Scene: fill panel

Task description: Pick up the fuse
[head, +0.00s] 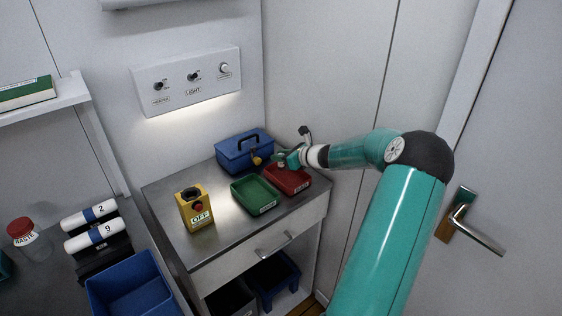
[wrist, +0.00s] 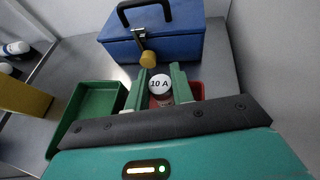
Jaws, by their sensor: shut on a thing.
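The fuse (wrist: 160,85) shows its round white end marked "10 A" in the wrist view. My gripper (wrist: 162,86) is shut on it, with one green finger on each side. The red tray (wrist: 197,91) lies behind and below the fuse, mostly hidden by the fingers. In the head view my gripper (head: 284,161) is over the back edge of the red tray (head: 290,181), in front of the blue box. The fuse is too small to make out there. Whether it touches the tray I cannot tell.
A blue box (head: 240,155) with a black handle and a yellow padlock stands behind the trays. A green tray (head: 254,195) is left of the red one. A yellow switch box (head: 194,209) stands at the cabinet's left. A wall lies close on the right.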

